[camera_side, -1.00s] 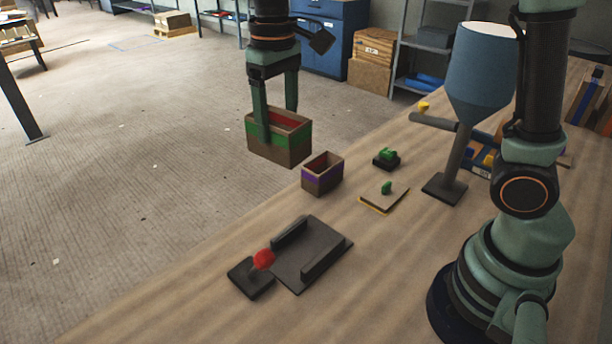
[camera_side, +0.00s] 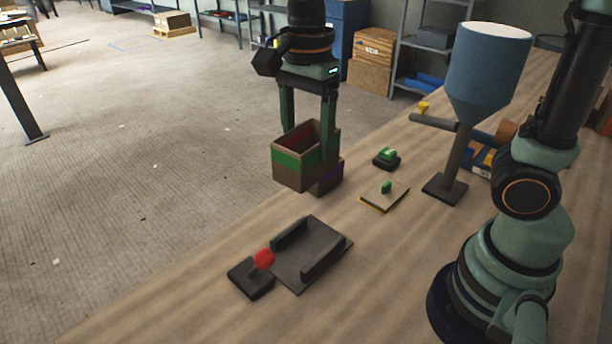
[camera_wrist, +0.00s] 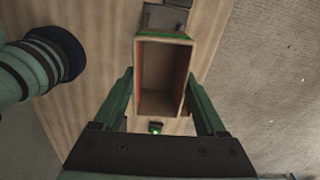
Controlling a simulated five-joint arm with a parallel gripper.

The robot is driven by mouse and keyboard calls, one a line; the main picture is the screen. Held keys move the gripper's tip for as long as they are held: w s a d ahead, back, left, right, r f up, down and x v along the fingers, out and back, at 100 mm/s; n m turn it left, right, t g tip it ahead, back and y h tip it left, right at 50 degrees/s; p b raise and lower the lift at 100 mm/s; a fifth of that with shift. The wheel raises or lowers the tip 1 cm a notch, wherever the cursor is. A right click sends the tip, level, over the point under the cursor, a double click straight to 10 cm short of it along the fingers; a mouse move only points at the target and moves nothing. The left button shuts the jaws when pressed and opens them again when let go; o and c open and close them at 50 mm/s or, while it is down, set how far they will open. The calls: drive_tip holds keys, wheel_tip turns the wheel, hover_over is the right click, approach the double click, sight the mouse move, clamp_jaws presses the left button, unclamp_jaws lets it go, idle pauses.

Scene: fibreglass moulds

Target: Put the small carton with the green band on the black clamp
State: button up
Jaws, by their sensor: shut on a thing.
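The small open-topped carton with the green band (camera_side: 289,163) is held in the air by my gripper (camera_side: 308,143), with one finger on each side of it. In the wrist view the carton (camera_wrist: 160,42) is upright between the fingers, and its inside looks empty. The black clamp (camera_side: 320,243) lies on the table in front and slightly right of the carton in the side view. It is a dark plate with two raised rails, and nothing rests on it. A dark grey part at the top of the wrist view (camera_wrist: 165,18) appears to be the clamp, partly hidden by the carton.
A purple-banded carton (camera_side: 329,179) stands mostly hidden behind the held one. A dark block with a red knob (camera_side: 262,262) adjoins the clamp. A board with a green knob (camera_side: 384,196), a small green-topped block (camera_side: 386,158) and a blue funnel stand (camera_side: 487,75) are to the right.

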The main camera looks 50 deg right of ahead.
drive_tip(key=shift+s+f+m, duration=0.2)
drive_tip(key=shift+f+m, duration=0.05)
drive_tip(key=shift+m, duration=0.25)
hover_over(308, 252)
wheel_tip(308, 252, down, 20)
drive_tip(key=shift+r, duration=0.2)
drive_tip(key=shift+f, duration=0.15)
drive_tip(key=o, duration=1.3)
